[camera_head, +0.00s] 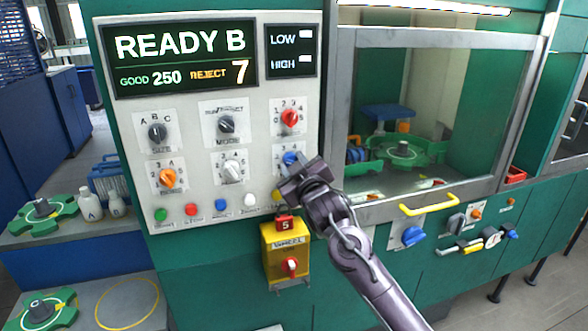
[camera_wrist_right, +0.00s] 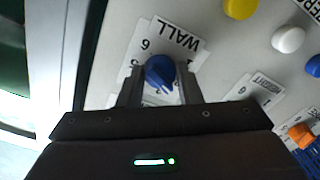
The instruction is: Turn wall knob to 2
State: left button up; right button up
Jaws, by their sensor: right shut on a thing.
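The wall knob is a blue knob (camera_head: 290,158) on the right side of the white control panel, in the lower dial row. In the right wrist view the blue knob (camera_wrist_right: 160,72) sits on a white dial plate (camera_wrist_right: 180,45) marked "WALL" with digits around it. My right gripper (camera_head: 298,176) reaches up from the lower right to the knob. Its two fingers (camera_wrist_right: 160,88) are shut on the knob, one on each side. The gripper hides part of the dial, so the knob's setting cannot be read. My left gripper is not in view.
An orange knob (camera_head: 167,178), a white knob (camera_head: 232,172) and a red knob (camera_head: 290,117) are nearby on the panel. Coloured buttons (camera_head: 191,209) line its lower edge. A yellow box (camera_head: 270,249) with a red knob hangs below. A glazed window frame (camera_head: 345,120) stands right.

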jog(key=shift+n, duration=0.7)
jog(key=o, duration=1)
jog(key=shift+c, duration=0.2)
jog(key=b+v, duration=0.3)
jog(key=v, duration=0.4)
jog(key=shift+s+b, duration=0.35)
jog(key=shift+d, duration=0.1)
